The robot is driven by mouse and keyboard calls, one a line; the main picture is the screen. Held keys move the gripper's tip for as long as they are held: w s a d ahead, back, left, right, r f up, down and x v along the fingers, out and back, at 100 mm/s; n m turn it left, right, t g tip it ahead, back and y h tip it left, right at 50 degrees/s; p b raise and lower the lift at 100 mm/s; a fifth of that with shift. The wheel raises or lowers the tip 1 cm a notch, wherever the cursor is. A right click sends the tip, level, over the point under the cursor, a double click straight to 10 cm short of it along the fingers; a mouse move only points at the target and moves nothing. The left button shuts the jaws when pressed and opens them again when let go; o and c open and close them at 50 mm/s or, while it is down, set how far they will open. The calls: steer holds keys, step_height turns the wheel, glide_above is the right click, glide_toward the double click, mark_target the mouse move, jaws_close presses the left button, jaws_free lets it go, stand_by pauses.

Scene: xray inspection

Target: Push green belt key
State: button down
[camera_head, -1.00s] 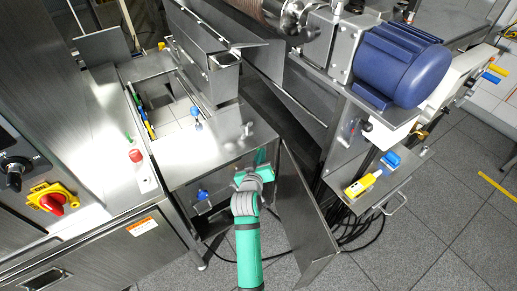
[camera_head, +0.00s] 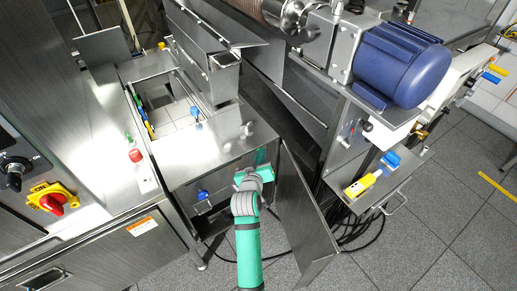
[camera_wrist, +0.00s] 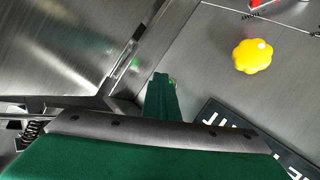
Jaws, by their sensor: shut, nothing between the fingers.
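In the wrist view a small green key (camera_wrist: 173,82) shows on a grey steel panel, close to the right side of my gripper's tip. My gripper (camera_wrist: 160,78) is shut and empty, its dark green fingers pointing up the picture at the panel. The fingers partly cover the area around the key. I cannot tell whether the tip touches the key or the panel. In the head view my green and grey arm reaches to the steel housing in the middle, and my fingertips are hidden there.
A yellow knob (camera_wrist: 253,56) stands on the panel right of my gripper, above a dark lettered label (camera_wrist: 250,140). In the head view a steel flap (camera_head: 305,215) is close right of my arm. A blue motor (camera_head: 402,65) is at the upper right.

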steer(key=shift+w, duration=0.1)
steer(key=shift+w+a, duration=0.25)
steer(key=shift+w, duration=0.05)
stand_by(0.4)
steer(key=shift+s, duration=0.1)
steer(key=shift+s+d, duration=0.25)
steer(key=shift+s, duration=0.1)
steer(key=s+d, duration=0.1)
steer(key=s, duration=0.1)
steer(key=s+d, duration=0.2)
steer(key=shift+s+d, duration=0.3)
steer(key=shift+s, duration=0.05)
stand_by(0.4)
stand_by(0.4)
